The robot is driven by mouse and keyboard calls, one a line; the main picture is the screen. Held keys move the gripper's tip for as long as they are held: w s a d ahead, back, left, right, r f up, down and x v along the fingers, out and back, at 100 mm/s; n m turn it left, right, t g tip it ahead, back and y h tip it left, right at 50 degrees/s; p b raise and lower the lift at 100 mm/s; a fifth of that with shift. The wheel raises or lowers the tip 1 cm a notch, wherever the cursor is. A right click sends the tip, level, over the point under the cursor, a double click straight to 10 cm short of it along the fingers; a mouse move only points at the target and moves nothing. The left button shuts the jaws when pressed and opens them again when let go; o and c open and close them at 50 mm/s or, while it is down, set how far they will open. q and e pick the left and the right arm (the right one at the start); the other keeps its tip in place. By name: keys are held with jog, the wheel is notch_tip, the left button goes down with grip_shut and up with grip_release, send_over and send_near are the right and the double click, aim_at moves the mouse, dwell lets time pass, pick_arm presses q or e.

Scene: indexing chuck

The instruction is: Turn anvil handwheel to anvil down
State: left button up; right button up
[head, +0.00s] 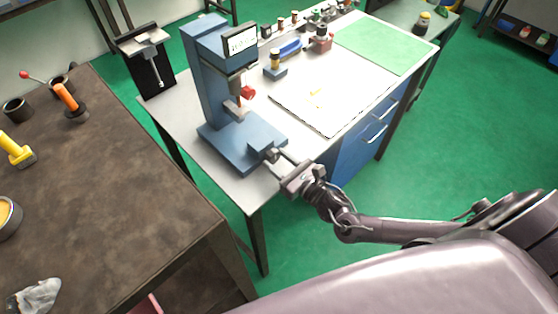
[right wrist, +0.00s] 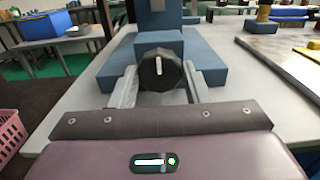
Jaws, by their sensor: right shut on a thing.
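The blue press (head: 206,75) stands on the light table, with a display at its top and a red part below its head. The anvil handwheel (right wrist: 160,70) is a black faceted knob with a white mark on its face, at the front of the blue base. The mark stands about upright in the right wrist view. My right gripper (head: 276,159) is shut on the handwheel, with one finger on each side; it also shows in the right wrist view (right wrist: 161,88). The anvil position is not clear. My left gripper is not in view.
A white sheet or tray (head: 318,100) and a green mat (head: 385,45) lie right of the press. Small parts and a blue item (head: 290,47) stand at the back. A brown bench (head: 120,190) stands at the left. A pink basket (right wrist: 10,137) is at the left.

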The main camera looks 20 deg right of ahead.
jog(key=o, duration=1)
jog(key=b+v, duration=0.1)
jog(key=v, duration=0.7)
jog(key=shift+b, duration=0.4)
